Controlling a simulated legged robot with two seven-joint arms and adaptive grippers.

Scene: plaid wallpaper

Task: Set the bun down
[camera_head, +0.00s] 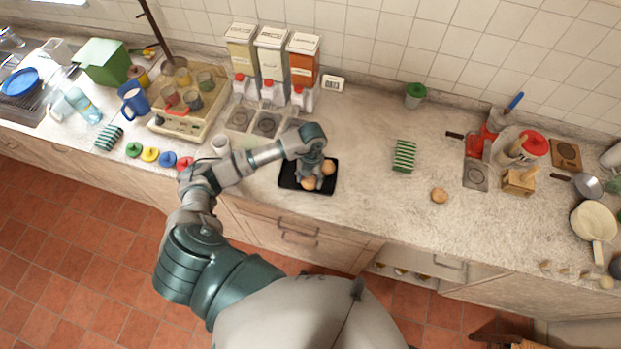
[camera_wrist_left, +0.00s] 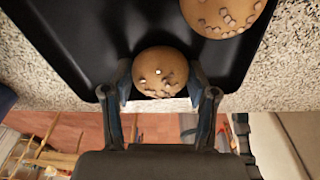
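A round brown bun (camera_wrist_left: 160,72) with pale bits on top sits between the fingers of my left gripper (camera_wrist_left: 160,88) in the left wrist view; the fingers press against both its sides. In the head view this bun (camera_head: 309,184) is at the front of the black tray (camera_head: 290,180), under my left gripper (camera_head: 314,177). I cannot tell whether it touches the tray floor. A second bun (camera_wrist_left: 224,14) lies in the tray, and it also shows in the head view (camera_head: 328,168). A third bun (camera_head: 439,196) lies on the counter to the right. My right gripper is not in view.
Dispensers (camera_head: 272,58) stand against the wall behind the tray. A white cup (camera_head: 221,145) is close to my left arm. A green striped item (camera_head: 404,155) lies right of the tray. The counter between tray and third bun is clear.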

